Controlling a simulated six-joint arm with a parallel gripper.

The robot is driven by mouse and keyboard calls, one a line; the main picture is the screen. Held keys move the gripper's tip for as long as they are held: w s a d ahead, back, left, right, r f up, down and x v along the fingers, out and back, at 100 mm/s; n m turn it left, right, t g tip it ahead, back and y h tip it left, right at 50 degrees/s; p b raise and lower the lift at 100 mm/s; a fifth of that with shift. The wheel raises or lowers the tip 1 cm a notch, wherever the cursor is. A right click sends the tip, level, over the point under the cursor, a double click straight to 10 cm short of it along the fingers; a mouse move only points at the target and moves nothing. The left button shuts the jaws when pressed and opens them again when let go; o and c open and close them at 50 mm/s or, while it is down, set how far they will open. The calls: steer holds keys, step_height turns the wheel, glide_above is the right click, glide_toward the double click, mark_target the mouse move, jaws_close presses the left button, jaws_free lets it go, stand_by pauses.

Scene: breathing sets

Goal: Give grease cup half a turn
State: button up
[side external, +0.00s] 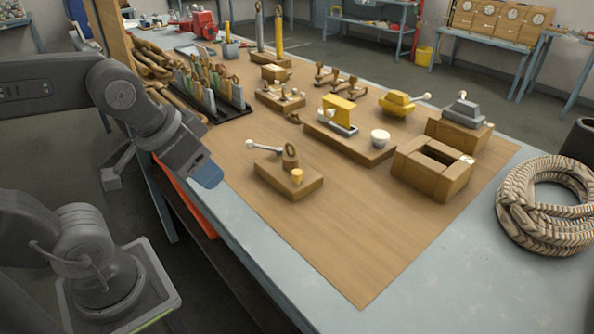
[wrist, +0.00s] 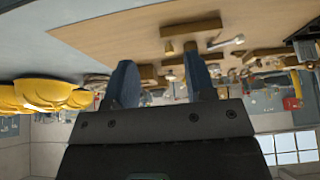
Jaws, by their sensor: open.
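A small wooden block (side external: 290,178) stands near the front left of the brown board in the side view. It bears a white-knobbed lever (side external: 262,147), an upright brown piece with a hole (side external: 290,155) and a small orange-yellow cap (side external: 297,175). The cap may be the grease cup; I cannot tell for sure. My gripper (side external: 208,176) is at the bench's left edge, left of this block and apart from it. In the wrist view my gripper (wrist: 162,78) shows two blue fingers spread apart with nothing held between them.
A yellow fixture with a white cup (side external: 380,138) stands behind on the board (side external: 345,240). A rack of tools (side external: 210,95) is at the back left, and coiled rope (side external: 547,205) lies right. The board's front is clear.

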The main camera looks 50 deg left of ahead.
steer(key=w+r+n+g, duration=0.3)
steer(key=w+r+n, duration=0.2)
steer(key=w+n, duration=0.55)
steer(key=n+g, duration=0.3)
steer(key=n, duration=0.5)
glide_above(297, 172)
step_height(297, 172, down, 2)
steer(key=shift+m, duration=0.25)
step_height(297, 172, down, 13)
steer(key=shift+f, duration=0.2)
steer(key=shift+c, duration=0.2)
jaws_close()
